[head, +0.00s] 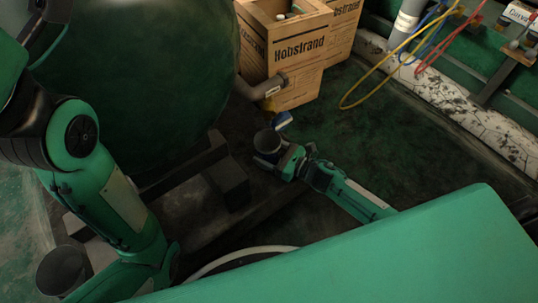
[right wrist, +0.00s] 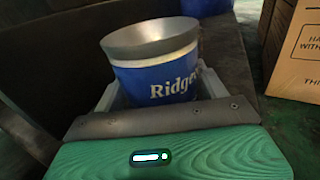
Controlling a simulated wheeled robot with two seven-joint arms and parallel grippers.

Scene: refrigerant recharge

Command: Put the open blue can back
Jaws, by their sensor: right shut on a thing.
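The blue can (right wrist: 160,82) has white lettering starting "Ridge" and a wide grey flared top (right wrist: 150,38). It stands roughly upright between the fingers of my right gripper (right wrist: 157,100), which is shut on it. In the head view the can (head: 267,142) shows its dark grey top at the end of my right arm, near the dark floor beside the big green tank. I cannot tell whether its base touches the floor. A second blue object (head: 281,120) with a pale top lies just beyond it.
An open wooden crate (head: 295,87) marked "Hobstrand" stands beyond the can, with another crate behind it. The big dark green tank (head: 150,80) is left of the can. Yellow and red hoses (head: 352,103) hang at the upper right. Floor right of the can is clear.

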